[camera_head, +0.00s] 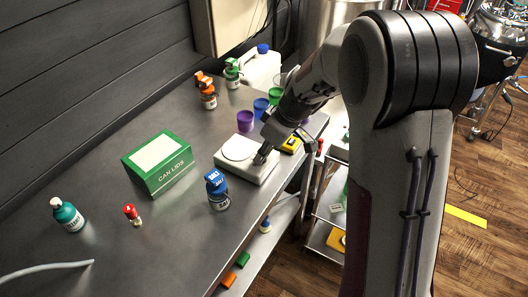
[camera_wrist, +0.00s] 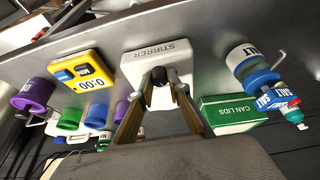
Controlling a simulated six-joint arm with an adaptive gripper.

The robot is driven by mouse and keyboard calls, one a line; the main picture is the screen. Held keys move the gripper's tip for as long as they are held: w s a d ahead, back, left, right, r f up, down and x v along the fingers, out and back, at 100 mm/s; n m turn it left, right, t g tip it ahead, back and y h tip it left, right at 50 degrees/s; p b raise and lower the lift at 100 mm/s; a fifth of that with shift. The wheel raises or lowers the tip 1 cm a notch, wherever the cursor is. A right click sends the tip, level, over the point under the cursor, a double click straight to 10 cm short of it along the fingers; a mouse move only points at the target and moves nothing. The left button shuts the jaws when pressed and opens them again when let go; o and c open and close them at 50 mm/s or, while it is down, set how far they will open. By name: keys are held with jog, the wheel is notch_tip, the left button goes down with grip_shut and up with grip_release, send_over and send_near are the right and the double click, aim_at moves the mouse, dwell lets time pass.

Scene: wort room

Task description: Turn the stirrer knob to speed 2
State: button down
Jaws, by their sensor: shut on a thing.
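The white stirrer (camera_head: 228,166) stands on the metal bench in the head view, with a round plate on top. In the wrist view its front face (camera_wrist: 172,52) carries the word STIRRER. My gripper (camera_head: 263,157) reaches down to the front of the stirrer. In the wrist view my gripper (camera_wrist: 159,78) has its two fingers closed around the small dark stirrer knob (camera_wrist: 158,74). The fingers partly cover the knob. No speed marks or pointer can be read, so its setting cannot be told.
A yellow timer (camera_wrist: 91,63) reading 0:00 lies beside the stirrer. A blue-capped salt bottle (camera_head: 218,195) stands near the bench front. A green CAN LIDS box (camera_head: 157,163) is to the left. Purple (camera_head: 245,121), blue (camera_head: 261,107) and green cups (camera_head: 276,95) stand behind.

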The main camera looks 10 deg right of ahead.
jog(key=shift+m, duration=0.7)
jog(key=shift+s+a+m+t+h, duration=0.1)
jog(key=shift+m+t+h, duration=0.45)
jog(key=shift+m, duration=0.85)
jog(key=shift+m+h, duration=0.95)
jog(key=shift+m, duration=1.35)
jog(key=c, duration=1.9)
grip_release()
jog(key=shift+a, duration=0.1)
jog(key=shift+r, duration=0.1)
jog(key=shift+v, duration=5.95)
